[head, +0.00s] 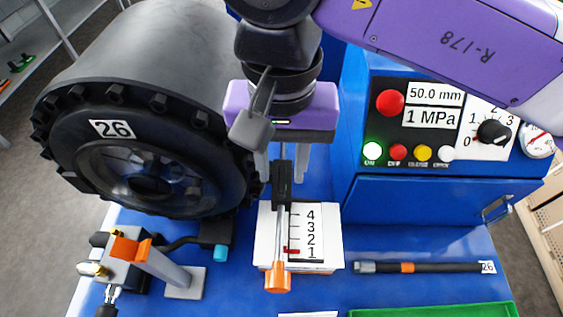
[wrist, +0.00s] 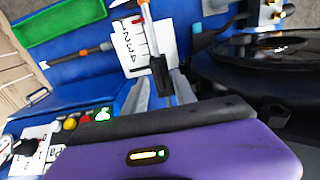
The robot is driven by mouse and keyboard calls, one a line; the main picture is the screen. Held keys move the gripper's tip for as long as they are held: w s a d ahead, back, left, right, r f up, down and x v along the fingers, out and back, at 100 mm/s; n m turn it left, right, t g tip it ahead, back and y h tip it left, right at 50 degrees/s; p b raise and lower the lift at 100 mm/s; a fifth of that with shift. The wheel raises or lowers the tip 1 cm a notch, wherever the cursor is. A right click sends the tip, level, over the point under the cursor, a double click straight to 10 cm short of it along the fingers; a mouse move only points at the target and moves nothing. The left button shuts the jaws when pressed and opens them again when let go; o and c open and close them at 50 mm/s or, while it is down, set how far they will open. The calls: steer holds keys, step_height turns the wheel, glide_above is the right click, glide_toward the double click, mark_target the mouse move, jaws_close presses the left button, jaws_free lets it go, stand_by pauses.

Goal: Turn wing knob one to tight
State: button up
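My gripper (head: 281,177) points down at the blue bench, its two grey fingers apart. A metal rod with a black sleeve (head: 282,185) shows between the fingers; I cannot tell whether they touch it. The rod ends in an orange tip (head: 278,278) over a white block (head: 265,248) with a 1 to 4 scale and a red pointer near 1. In the wrist view the fingers (wrist: 161,92) also stand apart. No part is labelled as wing knob one.
A large black wheel (head: 150,100) marked 26 stands at the left. A blue control box (head: 400,200) with buttons, lamps, a dial (head: 493,133) and a gauge (head: 537,142) stands at the right. A black-and-orange tool (head: 420,267) and a green tray (head: 430,311) lie at the front right.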

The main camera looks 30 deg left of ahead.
steer(key=shift+f, duration=0.75)
jaws_close()
